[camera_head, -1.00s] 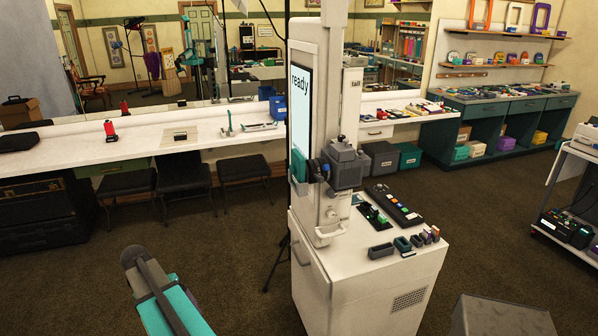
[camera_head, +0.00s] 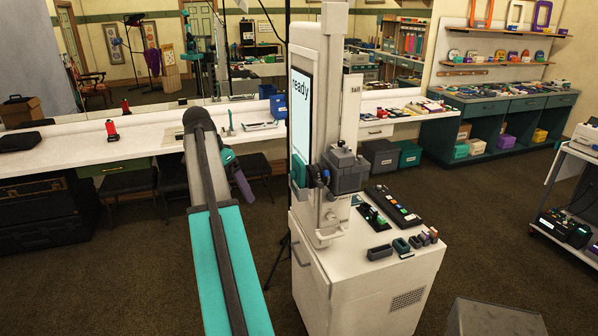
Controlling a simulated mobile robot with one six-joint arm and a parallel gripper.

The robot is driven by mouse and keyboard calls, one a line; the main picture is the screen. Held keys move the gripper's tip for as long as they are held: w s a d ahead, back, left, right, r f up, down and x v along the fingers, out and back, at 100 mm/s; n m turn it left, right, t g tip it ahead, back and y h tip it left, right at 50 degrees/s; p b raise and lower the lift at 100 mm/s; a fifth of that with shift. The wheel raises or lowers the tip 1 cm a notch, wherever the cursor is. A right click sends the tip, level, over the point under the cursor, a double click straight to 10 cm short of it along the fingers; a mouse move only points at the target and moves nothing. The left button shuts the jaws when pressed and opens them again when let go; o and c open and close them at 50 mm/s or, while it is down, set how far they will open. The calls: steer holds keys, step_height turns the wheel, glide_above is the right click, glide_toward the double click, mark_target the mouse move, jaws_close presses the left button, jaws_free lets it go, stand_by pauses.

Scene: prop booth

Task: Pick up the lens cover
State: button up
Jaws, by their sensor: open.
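A teal round piece (camera_head: 299,173) sits at the left, front end of the dark grey camera-like device (camera_head: 346,172) on the white column; it looks like the lens cover, but it is small and I cannot be certain. My gripper (camera_head: 244,188) is at the far end of my teal and grey arm, left of the device and apart from the teal piece in the picture. It is open, with nothing visible in it. My own arm hides part of it, and the separate fingers are hard to make out.
The white cabinet (camera_head: 365,290) carries the column with its screen (camera_head: 301,108), a button panel (camera_head: 392,205) and several small holders along its front. Stools stand under the long white counter (camera_head: 70,148) behind. A grey box top (camera_head: 495,318) shows at lower right.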

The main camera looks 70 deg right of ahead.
mark_target(296, 159)
steer(key=s+d+r+m, duration=0.2)
steer(key=s+r, duration=0.4)
steer(key=r, duration=0.4)
steer(key=s+d+r+m+p, duration=0.1)
steer(key=s+d+r+m, duration=0.2)
steer(key=s+r, duration=0.4)
step_height(296, 159, up, 3)
steer(key=shift+d+r+m+g+h+p, duration=0.1)
steer(key=shift+d+m+g+h+p, duration=0.2)
steer(key=shift+h, duration=0.1)
steer(key=shift+f, duration=0.2)
steer(key=shift+b+x, duration=1.3)
steer(key=shift+x, duration=2.8)
steer(key=shift+a, duration=0.1)
steer(key=shift+p+x, duration=1.05)
steer(key=shift+x, duration=0.1)
steer(key=shift+p+x, duration=0.55)
steer(key=shift+x, duration=0.9)
